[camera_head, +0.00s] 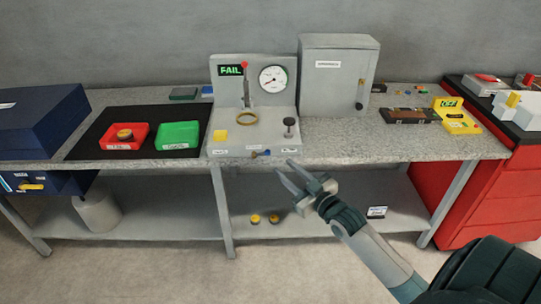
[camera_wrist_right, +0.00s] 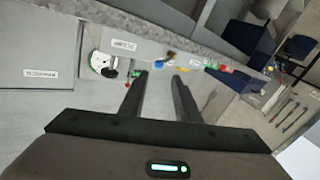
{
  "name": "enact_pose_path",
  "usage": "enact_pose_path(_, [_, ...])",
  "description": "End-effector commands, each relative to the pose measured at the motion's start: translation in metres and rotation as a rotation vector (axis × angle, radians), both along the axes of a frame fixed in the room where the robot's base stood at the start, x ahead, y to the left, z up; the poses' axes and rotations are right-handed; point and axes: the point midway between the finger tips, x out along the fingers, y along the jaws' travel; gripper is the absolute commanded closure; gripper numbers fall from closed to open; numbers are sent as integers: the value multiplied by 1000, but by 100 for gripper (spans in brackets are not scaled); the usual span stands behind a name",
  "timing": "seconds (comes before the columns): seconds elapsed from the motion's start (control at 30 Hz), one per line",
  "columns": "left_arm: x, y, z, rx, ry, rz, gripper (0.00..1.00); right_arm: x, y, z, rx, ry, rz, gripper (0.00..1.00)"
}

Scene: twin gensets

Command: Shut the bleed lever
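The grey test stand (camera_head: 222,138) sits on the bench with a gauge (camera_head: 272,79) and a green FAIL display (camera_head: 230,70). A red-knobbed lever (camera_head: 244,68) stands upright on it. A small blue lever (camera_head: 266,153) shows at its front edge beside a small brown part (camera_head: 254,155); I cannot tell whether this is the bleed lever or how it is set. My right gripper (camera_head: 284,167) is open and empty, just in front of and below that edge, apart from it. Its open fingers also show in the right wrist view (camera_wrist_right: 158,84). My left gripper is not in view.
A red tray (camera_head: 111,142) and a green tray (camera_head: 178,146) lie on a black mat at left. A grey cabinet (camera_head: 333,80) stands right of the stand. A lower shelf (camera_head: 180,220) runs below the bench. Bare benchtop (camera_head: 350,145) lies right of the stand.

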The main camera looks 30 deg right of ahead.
Motion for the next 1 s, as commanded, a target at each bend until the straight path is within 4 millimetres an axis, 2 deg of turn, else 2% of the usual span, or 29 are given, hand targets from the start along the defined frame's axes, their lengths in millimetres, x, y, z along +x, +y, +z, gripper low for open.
enact_pose_path(0.3, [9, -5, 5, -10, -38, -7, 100, 52, 2, 1, 0, -1, -1, 70])
enact_pose_path(0.5, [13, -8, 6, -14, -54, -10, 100, 75, 3, 0, 1, 0, -1, 70])
enact_pose_path(0.7, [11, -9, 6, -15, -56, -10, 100, 86, 4, 0, 0, 1, 0, 70])
enact_pose_path(1.0, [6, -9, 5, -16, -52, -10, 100, 87, 4, 0, 0, 1, 0, 70])
